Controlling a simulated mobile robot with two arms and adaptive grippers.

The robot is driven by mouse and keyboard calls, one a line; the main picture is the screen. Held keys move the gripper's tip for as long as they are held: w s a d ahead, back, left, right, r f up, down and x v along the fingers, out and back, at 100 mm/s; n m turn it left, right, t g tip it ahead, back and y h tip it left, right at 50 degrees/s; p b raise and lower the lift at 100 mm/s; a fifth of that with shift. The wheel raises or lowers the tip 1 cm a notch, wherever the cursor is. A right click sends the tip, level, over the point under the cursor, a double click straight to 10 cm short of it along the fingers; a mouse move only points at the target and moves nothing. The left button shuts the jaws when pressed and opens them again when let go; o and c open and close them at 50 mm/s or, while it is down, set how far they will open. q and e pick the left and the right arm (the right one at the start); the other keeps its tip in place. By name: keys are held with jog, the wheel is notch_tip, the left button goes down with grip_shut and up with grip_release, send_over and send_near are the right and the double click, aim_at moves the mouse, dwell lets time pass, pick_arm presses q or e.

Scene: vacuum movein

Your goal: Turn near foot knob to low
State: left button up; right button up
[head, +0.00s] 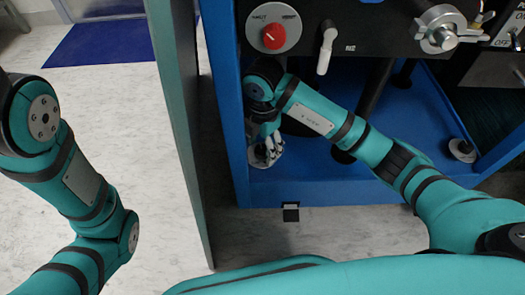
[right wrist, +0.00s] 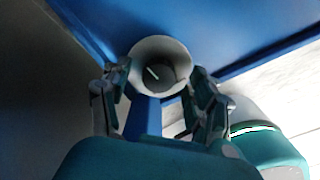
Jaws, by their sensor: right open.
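The foot knob by my right gripper shows in the right wrist view as a dark round knob (right wrist: 160,74) with a white pointer line, set in a pale round plate (right wrist: 146,49). In the head view its pale plate (head: 259,160) sits at the lower left of the blue frame, mostly hidden behind the gripper. My right gripper (head: 269,152) is open, and its two fingers stand on either side of the knob in the right wrist view (right wrist: 157,73). I cannot tell whether they touch it. My left arm is at the left; its gripper is out of view.
A red knob (head: 273,37) on a white dial, a white lever (head: 326,48) and a metal valve (head: 440,32) are on the black panel above. Another foot knob (head: 462,150) is on the right. A grey-green upright panel (head: 178,110) stands left of the blue frame (head: 228,110).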

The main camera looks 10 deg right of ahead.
jog(key=shift+f, duration=0.55)
jog(key=shift+c, duration=0.3)
